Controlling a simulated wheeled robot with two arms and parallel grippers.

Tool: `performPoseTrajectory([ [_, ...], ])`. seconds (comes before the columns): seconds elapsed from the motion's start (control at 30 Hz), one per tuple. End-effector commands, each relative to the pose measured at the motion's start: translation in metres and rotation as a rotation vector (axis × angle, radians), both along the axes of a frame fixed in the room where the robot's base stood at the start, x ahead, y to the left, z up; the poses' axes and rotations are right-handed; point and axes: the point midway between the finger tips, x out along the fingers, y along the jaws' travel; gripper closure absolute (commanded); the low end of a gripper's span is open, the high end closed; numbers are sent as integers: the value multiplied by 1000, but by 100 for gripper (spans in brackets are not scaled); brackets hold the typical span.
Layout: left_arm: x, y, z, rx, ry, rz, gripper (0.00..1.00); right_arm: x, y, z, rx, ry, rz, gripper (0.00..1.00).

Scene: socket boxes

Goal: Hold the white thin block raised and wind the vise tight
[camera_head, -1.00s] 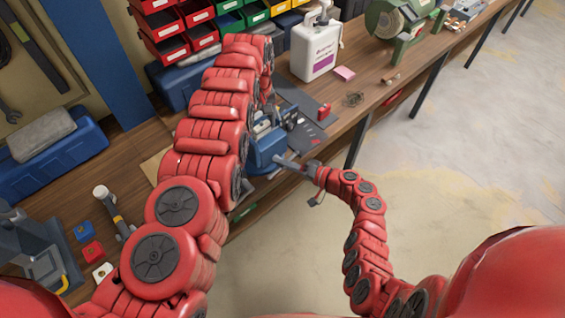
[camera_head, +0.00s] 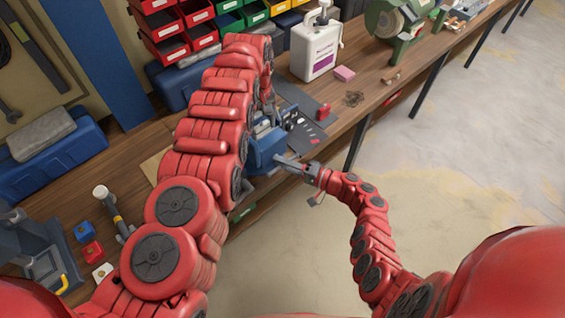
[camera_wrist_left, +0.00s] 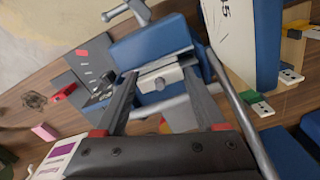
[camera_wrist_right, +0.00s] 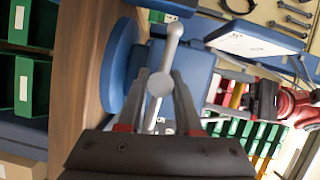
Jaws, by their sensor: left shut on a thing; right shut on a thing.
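The blue vise (camera_head: 264,151) stands at the bench's front edge and also shows in the left wrist view (camera_wrist_left: 150,45). The white thin block (camera_wrist_left: 171,75) is a pale strip at the vise jaws, between the fingers of my left gripper (camera_wrist_left: 160,74), which is shut on it. How far it stands above the jaws is hard to tell. My left arm hides that gripper's tips in the head view. My right gripper (camera_wrist_right: 160,78) is shut on the vise handle (camera_wrist_right: 172,45), a grey bar through the round screw end, in front of the vise.
A white jug (camera_head: 315,50), a pink block (camera_head: 344,73) and a green grinder (camera_head: 398,22) stand farther along the bench. A red block (camera_head: 323,112) lies near the vise. Coloured bins (camera_head: 190,25) are at the back. The floor right of the bench is clear.

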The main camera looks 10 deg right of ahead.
Motion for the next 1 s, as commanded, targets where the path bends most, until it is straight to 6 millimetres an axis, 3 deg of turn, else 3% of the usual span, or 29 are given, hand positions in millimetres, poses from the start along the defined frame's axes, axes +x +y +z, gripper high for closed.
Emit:
performPoseTrajectory([
  [0.03,1,0,0,0,-1,1,86,-1,-1,-3,-3,4,0,65],
  [0.2,0,0,0,0,-1,0,86,-1,-1,-2,-3,3,0,37],
  [0.57,0,0,0,-1,0,0,86,-3,-5,-1,-1,0,-1,37],
  [1.0,0,-1,0,-1,0,-1,86,-49,-80,4,-3,2,-4,37],
])
